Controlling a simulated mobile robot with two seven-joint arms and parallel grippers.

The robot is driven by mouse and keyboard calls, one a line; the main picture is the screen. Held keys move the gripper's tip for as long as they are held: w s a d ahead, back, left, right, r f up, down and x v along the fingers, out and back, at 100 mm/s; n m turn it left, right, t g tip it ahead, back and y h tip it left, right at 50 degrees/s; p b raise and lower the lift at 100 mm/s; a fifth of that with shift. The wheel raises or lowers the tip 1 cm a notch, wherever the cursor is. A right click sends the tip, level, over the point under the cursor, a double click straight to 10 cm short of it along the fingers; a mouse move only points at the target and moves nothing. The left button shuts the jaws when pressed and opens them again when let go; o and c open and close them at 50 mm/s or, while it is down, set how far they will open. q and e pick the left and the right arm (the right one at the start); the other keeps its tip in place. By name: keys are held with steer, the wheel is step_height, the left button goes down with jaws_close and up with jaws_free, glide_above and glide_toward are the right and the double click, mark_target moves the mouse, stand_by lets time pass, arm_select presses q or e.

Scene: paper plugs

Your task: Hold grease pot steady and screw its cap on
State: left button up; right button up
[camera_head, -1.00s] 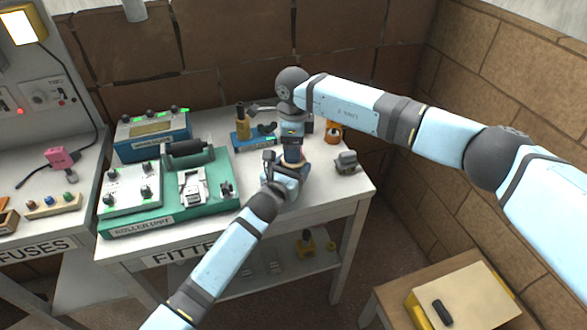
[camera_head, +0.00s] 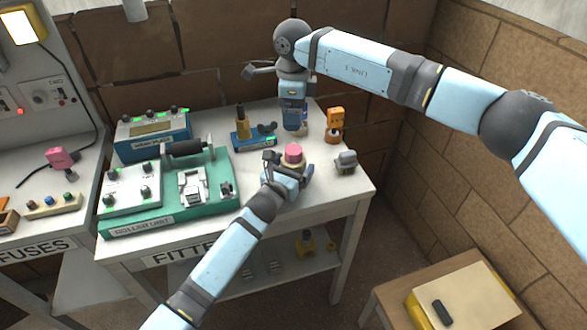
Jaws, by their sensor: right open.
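The grease pot (camera_head: 291,165) stands on the white fitters' table and shows a tan body. Its pinkish-red cap (camera_head: 293,151) sits on top of the pot and looks level. My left gripper (camera_head: 288,169) is shut on the pot, with a finger on either side of its body. My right gripper (camera_head: 297,131) points down, open and empty, behind and above the pot, apart from the cap. The lower part of the pot is hidden by my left gripper.
A green roller unit (camera_head: 205,205) and a blue unit (camera_head: 150,135) fill the table's left side. A blue stand with a brass piece (camera_head: 242,125) is behind. An orange object (camera_head: 334,122) and a small grey device (camera_head: 346,161) stand at the right.

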arm_select(q)
steer(key=shift+o, duration=0.2)
steer(key=shift+s, duration=0.1)
steer(key=v, duration=1.3)
steer(key=shift+s+a, duration=0.2)
steer(key=shift+s, duration=0.1)
